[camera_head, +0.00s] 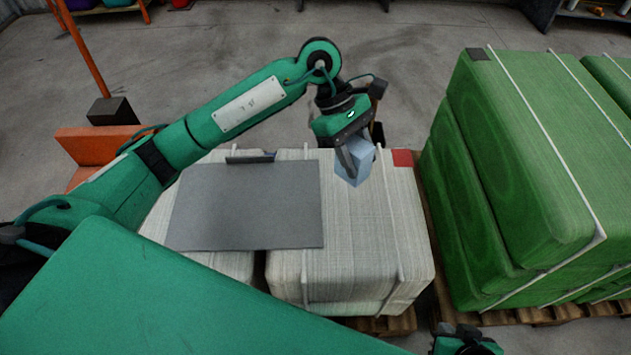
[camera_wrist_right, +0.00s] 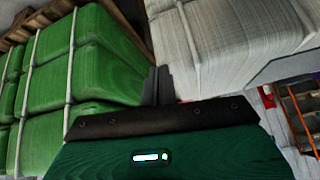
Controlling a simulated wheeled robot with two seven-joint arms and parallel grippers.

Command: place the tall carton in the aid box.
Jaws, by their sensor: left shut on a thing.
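My left gripper (camera_head: 360,156) is shut on a light blue-grey carton (camera_head: 352,168), over the back right part of the white bales. The fingers and the gripper body hide part of the carton. I cannot tell whether its underside touches the bale. My right gripper shows only partly at the bottom edge of the head view. In the right wrist view the right gripper (camera_wrist_right: 158,86) has its dark fingers together with nothing between them. I cannot make out an aid box in either view.
White wrapped bales (camera_head: 355,260) carry a flat grey panel (camera_head: 245,205) with a small dark piece (camera_head: 250,157) at its back edge. A red patch (camera_head: 403,158) marks the back right corner. Green strapped bales (camera_head: 520,160) stand to the right on a pallet, across a narrow gap.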

